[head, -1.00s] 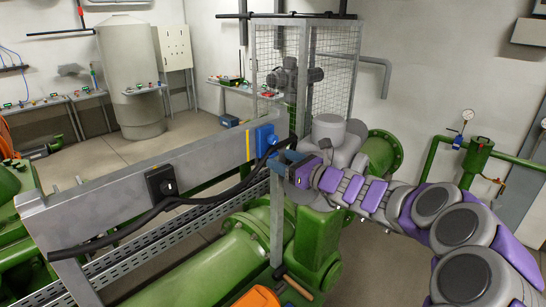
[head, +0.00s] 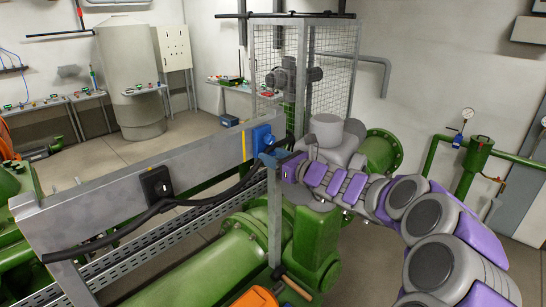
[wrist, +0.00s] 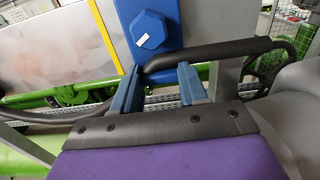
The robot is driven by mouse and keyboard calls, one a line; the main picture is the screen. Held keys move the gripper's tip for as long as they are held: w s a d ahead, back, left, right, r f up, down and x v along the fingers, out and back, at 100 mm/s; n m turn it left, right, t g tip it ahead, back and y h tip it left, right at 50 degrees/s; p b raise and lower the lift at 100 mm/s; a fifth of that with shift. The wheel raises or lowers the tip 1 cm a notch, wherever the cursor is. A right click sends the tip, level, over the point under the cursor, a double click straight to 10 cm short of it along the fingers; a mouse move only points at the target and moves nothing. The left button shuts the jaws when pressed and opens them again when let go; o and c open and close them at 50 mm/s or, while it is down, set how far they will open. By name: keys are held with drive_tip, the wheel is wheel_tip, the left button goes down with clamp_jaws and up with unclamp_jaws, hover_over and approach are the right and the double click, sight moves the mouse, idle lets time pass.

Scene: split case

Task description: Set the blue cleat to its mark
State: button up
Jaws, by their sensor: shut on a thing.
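The blue cleat (head: 262,137) is a blue block on the side of the grey beam, near its right end. In the wrist view the blue cleat (wrist: 148,30) shows a hexagonal knob with a short white tick. A yellow stripe (head: 245,147) runs down the beam just left of it; the stripe also shows in the wrist view (wrist: 104,36). My gripper (head: 270,157) is just below and right of the cleat. Its blue jaws (wrist: 158,72) are around the black cable (wrist: 215,51), which passes below the cleat. The exact contact is partly hidden.
A black cleat (head: 156,186) sits further left on the beam (head: 100,200), with the cable running past it. A grey upright post (head: 274,215) stands below my gripper. Green machinery (head: 225,255) lies beneath, and a wire cage (head: 330,70) stands behind.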

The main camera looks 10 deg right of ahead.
clamp_jaws()
drive_tip(key=shift+s+a+b, duration=0.6)
drive_tip(key=shift+s+a, duration=0.3)
drive_tip(key=shift+a, duration=0.3)
drive_tip(key=shift+s+a+b, duration=0.6)
drive_tip(key=shift+s+a, duration=0.25)
drive_tip(key=shift+a, duration=0.3)
drive_tip(key=o, duration=0.6)
unclamp_jaws()
drive_tip(key=v, duration=1.7)
drive_tip(key=shift+d+p, duration=0.2)
drive_tip(key=shift+p, duration=0.2)
